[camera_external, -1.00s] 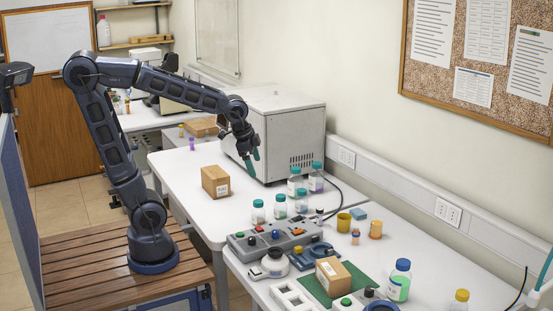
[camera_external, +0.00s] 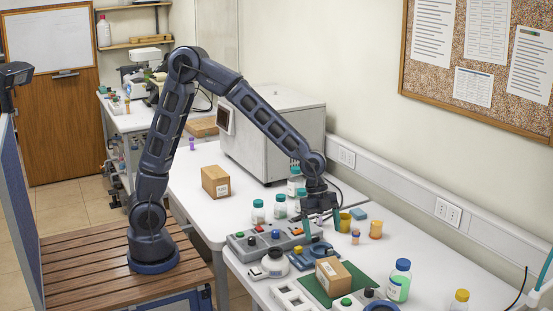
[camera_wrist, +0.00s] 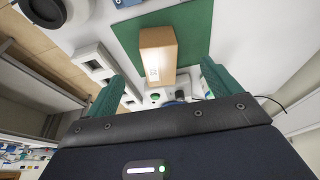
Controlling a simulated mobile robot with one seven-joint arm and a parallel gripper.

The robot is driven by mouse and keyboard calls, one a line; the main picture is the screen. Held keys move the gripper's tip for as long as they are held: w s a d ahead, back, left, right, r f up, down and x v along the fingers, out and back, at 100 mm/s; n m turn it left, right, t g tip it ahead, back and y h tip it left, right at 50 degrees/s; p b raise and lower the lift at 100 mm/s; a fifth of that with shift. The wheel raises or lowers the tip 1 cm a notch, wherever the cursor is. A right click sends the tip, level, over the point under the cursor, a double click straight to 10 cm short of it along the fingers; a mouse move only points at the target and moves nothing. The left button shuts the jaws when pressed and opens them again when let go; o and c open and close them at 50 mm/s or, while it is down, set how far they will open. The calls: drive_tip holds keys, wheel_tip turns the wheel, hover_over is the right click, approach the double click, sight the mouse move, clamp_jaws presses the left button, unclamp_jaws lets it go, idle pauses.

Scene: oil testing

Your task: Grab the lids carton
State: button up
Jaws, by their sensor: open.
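A brown cardboard carton (camera_external: 333,276) with a white label lies on a green mat (camera_external: 348,296) on the front table. In the wrist view this carton (camera_wrist: 158,52) appears ahead, between my two green fingers in the picture. A second brown carton (camera_external: 215,182) with a label stands on the table farther left. I cannot read either label, so I cannot tell which is the lids carton. My gripper (camera_external: 320,222) is open and empty, above and behind the carton on the mat and apart from it. It also shows in the wrist view (camera_wrist: 163,72).
Several teal-capped bottles (camera_external: 280,206) stand close left of my gripper. A green-liquid bottle (camera_external: 399,281) stands right of the mat. A yellow cup (camera_external: 344,222) is near the gripper.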

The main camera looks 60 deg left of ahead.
drive_tip(key=m, duration=0.2)
approach(333, 267)
drive_tip(key=shift+w+d+f+g+h, duration=0.1)
drive_tip(key=shift+w+f+g+h, duration=0.1)
drive_tip(key=shift+f, duration=0.3)
drive_tip(key=shift+w+d+f+g+h, duration=0.1)
drive_tip(key=shift+f+g+h, duration=0.1)
drive_tip(key=shift+f, duration=0.3)
drive_tip(key=shift+s+d+f, duration=0.1)
drive_tip(key=shift+f, duration=0.05)
drive_tip(key=x, duration=0.4)
drive_tip(key=shift+f, duration=0.15)
drive_tip(key=shift+x, duration=3.05)
drive_tip(key=shift+f, duration=0.3)
drive_tip(key=c, duration=1.1)
